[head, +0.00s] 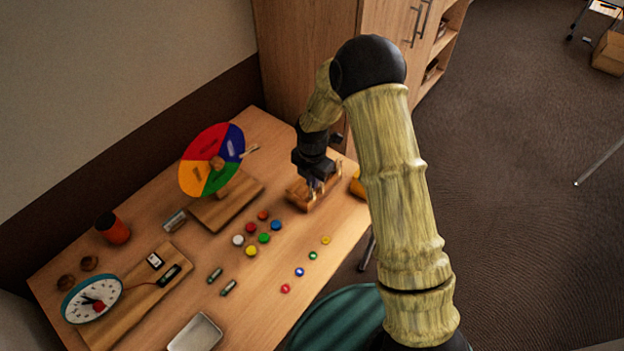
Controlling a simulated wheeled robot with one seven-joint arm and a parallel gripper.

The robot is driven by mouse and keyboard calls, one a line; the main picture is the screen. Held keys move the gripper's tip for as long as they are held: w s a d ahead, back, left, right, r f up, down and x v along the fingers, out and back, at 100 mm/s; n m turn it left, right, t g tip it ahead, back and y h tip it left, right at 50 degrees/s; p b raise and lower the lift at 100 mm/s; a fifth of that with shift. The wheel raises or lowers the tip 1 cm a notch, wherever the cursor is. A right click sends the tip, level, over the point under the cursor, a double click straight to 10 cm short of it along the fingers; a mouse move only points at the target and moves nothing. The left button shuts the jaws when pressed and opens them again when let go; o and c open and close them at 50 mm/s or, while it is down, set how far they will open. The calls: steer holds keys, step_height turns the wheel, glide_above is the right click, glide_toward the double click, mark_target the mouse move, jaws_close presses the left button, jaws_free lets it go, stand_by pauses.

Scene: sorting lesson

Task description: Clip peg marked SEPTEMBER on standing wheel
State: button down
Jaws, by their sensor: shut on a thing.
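My gripper (316,188) points down at a small wooden holder (299,195) at the table's right side. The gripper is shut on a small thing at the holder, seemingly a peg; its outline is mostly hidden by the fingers. I cannot read SEPTEMBER on any peg from here.
Coloured counters (264,238) lie in front of the wheel. A yellow object (357,187) stands right of the holder. A cabinet (300,45) rises behind.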

steer(key=shift+w+r+p, duration=0.15)
steer(key=shift+r+p, duration=0.35)
steer(key=shift+r, duration=0.25)
steer(key=shift+s+r+p, duration=0.2)
steer(key=shift+r+p, duration=0.1)
steer(key=shift+r, duration=0.35)
